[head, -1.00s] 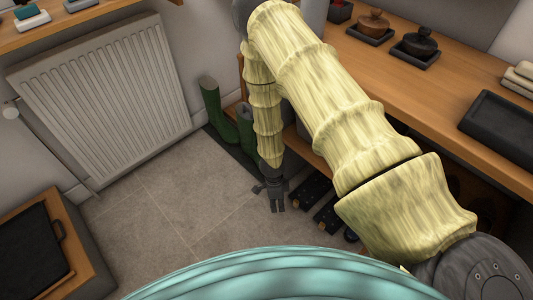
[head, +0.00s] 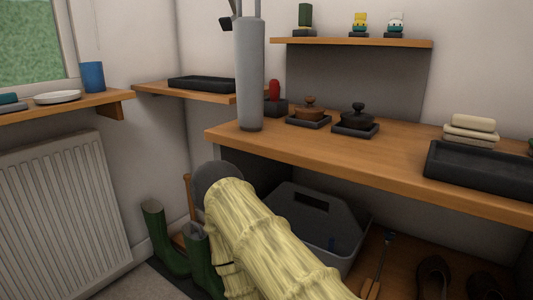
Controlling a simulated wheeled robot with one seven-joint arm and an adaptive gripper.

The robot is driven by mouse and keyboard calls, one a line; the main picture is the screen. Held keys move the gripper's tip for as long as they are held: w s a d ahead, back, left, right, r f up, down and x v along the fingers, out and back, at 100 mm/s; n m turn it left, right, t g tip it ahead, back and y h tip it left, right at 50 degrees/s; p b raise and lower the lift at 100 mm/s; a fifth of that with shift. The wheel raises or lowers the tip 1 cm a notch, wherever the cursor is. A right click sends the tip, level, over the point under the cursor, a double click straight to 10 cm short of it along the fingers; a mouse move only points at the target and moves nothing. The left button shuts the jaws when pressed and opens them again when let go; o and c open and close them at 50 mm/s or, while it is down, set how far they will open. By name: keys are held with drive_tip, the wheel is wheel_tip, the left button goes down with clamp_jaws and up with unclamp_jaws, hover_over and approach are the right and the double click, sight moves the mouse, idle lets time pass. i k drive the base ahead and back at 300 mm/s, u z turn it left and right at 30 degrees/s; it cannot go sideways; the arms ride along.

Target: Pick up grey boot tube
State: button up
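A tall grey tube (head: 250,80) stands upright on the left end of the wooden bench top (head: 290,145). It narrows near its top, and its upper end reaches the picture's top edge. A small dark thing (head: 225,23) shows beside its top; I cannot tell whether they touch. My yellowish arm crosses the lower middle of the head view, below the tube and the bench edge. My gripper is out of the picture.
A red-topped dark item (head: 274,97), a brown lidded pot (head: 309,108) and a black lidded pot (head: 355,118) stand right of the tube. A grey caddy (head: 322,222) sits under the bench. Green boots (head: 165,242) stand at lower left. A shelf (head: 350,42) hangs above.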

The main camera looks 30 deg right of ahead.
sight(249, 32)
drive_tip(key=k, duration=0.45)
drive_tip(key=u, duration=1.55)
drive_tip(key=i, duration=1.1)
drive_tip(key=z, duration=2.7)
